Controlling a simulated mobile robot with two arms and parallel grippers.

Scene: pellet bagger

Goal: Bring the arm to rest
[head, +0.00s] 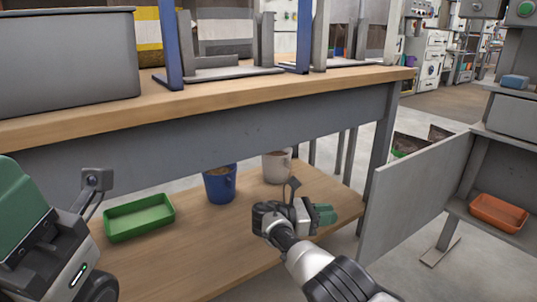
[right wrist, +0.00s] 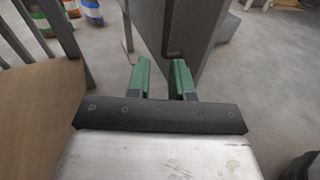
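My right arm comes in from the bottom right of the head view. Its gripper (head: 322,213) has green fingers and is over the right end of the table's lower shelf. In the right wrist view the two fingers (right wrist: 161,80) stand apart with nothing between them, and a grey panel and floor show beyond. At the left edge of the head view is my left arm's end with a green part (head: 22,208), close to the camera. Its fingertips cannot be made out.
A wooden-topped table (head: 250,92) stands ahead, carrying a grey bin (head: 65,65). On its lower shelf (head: 180,255) are a green tray (head: 139,217), a blue bucket (head: 220,184) and a white bucket (head: 277,167). A grey panel (head: 415,200) and an orange tray (head: 498,212) are at right.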

